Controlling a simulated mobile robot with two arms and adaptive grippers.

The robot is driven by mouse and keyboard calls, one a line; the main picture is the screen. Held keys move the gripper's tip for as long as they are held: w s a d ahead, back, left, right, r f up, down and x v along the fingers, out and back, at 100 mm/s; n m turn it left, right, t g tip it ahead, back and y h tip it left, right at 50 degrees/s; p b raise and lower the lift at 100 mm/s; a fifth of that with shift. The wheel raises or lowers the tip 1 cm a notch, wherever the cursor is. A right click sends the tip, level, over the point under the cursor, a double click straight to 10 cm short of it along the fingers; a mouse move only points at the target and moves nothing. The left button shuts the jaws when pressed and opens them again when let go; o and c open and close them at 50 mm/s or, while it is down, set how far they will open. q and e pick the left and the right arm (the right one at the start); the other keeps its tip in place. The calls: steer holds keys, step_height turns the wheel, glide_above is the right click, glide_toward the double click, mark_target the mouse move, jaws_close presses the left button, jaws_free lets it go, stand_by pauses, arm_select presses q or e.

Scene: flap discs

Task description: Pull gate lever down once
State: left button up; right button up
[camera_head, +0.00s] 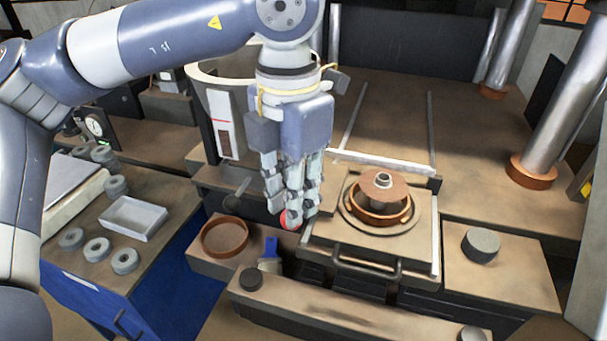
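A red knob (284,222), which looks like the lever's end, shows just left of the press's square plate. My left gripper (291,212) comes down from above with its fingers around or right at this knob and hides most of it. The fingers are close together, but I cannot tell whether they are closed on the knob. The lever's shaft is hidden behind the fingers. My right gripper is not in view.
A copper-coloured ring with a disc (385,187) sits on the press plate (418,240). An empty brown ring dish (225,237) and a blue-handled brush (271,250) lie left of it. A white tray (133,218) and several grey rings stand on the left bench. Metal columns (568,90) rise at right.

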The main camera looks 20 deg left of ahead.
arm_select(q)
steer(key=shift+r+p, duration=1.25)
steer(key=shift+r, duration=1.15)
